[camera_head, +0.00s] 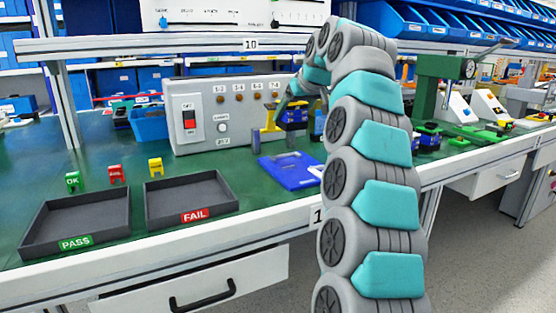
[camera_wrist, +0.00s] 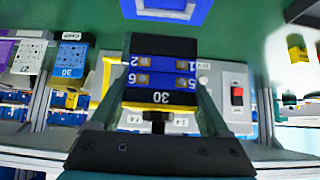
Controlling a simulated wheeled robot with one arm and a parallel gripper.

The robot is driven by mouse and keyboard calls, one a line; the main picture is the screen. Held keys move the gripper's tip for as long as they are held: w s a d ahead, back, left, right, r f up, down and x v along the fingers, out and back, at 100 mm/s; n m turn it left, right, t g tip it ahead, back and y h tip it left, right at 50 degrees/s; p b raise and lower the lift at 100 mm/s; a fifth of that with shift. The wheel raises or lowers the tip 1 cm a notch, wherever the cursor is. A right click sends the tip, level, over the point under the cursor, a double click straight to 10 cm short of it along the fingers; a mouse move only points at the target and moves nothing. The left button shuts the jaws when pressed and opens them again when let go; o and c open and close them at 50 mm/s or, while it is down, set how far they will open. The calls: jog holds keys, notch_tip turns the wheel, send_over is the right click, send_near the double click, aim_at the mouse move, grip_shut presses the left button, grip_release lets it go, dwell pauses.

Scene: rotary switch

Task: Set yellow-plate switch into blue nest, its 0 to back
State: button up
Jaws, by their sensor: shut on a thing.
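The switch (camera_head: 293,116) has a blue and black body and is held above the bench in my gripper (camera_head: 291,108). Part of the nest (camera_wrist: 128,10) shows at the top of the wrist view.
A grey test box (camera_head: 238,115) stands behind the nest, with a yellow stand (camera_head: 257,140) beside it. The PASS tray (camera_head: 75,240) and FAIL tray (camera_head: 193,214) lie to the left. A green press (camera_head: 430,85) stands to the right, beyond my arm.

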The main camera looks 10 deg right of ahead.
jog(key=shift+a+f+b, duration=0.1)
jog(key=shift+f+b, duration=0.2)
jog(key=shift+f, duration=4.6)
jog(key=shift+f, duration=0.2)
jog(key=o, duration=1.4)
jog(key=shift+o, duration=0.2)
jog(key=shift+r, duration=0.15)
